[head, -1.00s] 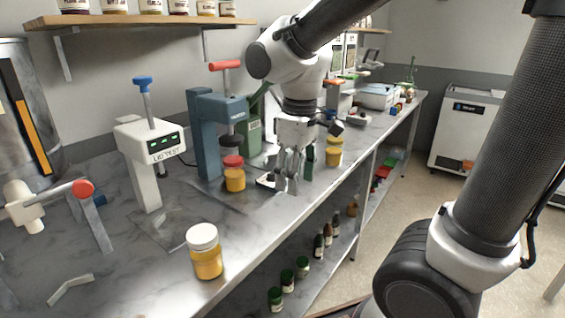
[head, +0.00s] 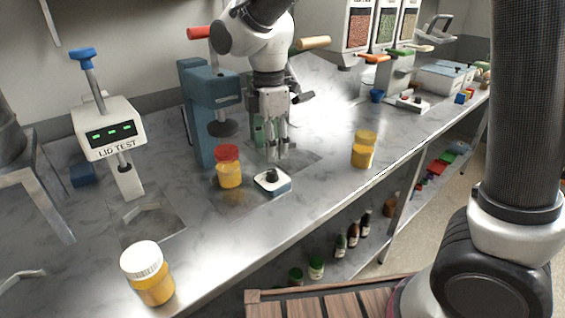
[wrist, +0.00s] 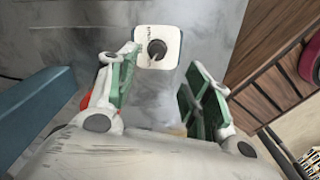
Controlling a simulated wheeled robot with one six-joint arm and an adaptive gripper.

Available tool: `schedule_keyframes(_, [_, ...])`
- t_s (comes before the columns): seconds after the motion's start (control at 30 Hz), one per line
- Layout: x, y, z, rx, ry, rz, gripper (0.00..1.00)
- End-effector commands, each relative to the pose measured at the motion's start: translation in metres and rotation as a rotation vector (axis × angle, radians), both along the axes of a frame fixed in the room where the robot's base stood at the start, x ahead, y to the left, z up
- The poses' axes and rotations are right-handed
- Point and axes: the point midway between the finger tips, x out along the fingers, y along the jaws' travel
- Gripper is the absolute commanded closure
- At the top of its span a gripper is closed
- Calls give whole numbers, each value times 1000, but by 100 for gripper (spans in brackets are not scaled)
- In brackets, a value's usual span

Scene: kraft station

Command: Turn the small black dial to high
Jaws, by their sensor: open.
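The small black dial (head: 271,175) sits on top of a low white box (head: 262,187) on the counter, right of the red-lidded jar. In the wrist view the dial (wrist: 157,48) is round and dark, on a white plate with small lettering that I cannot read. My gripper (head: 276,155) points down just behind the box in the head view. In the wrist view my gripper (wrist: 158,88) is open, its green-padded fingers apart with nothing between them. The dial lies ahead of the fingertips, apart from them.
A blue press (head: 205,110) stands left of my gripper. A red-lidded jar (head: 229,172) is close to the box. Another yellow jar (head: 363,155) stands to the right, a white-lidded jar (head: 150,278) at the front left. The lid tester (head: 108,130) is further left. The counter's front edge is near.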

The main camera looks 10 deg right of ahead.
Motion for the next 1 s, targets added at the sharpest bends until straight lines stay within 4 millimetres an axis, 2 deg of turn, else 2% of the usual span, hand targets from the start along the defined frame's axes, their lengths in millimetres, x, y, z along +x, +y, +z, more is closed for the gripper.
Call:
schedule_keyframes(0.47, [3,2,1,8,-6,246,50])
schedule_keyframes(0.57, [3,2,-8,6,-5,258,50])
schedule_keyframes(0.9, [2,2,-62,6,-3,256,50])
schedule_keyframes(1.0, [3,2,-71,7,-5,256,50])
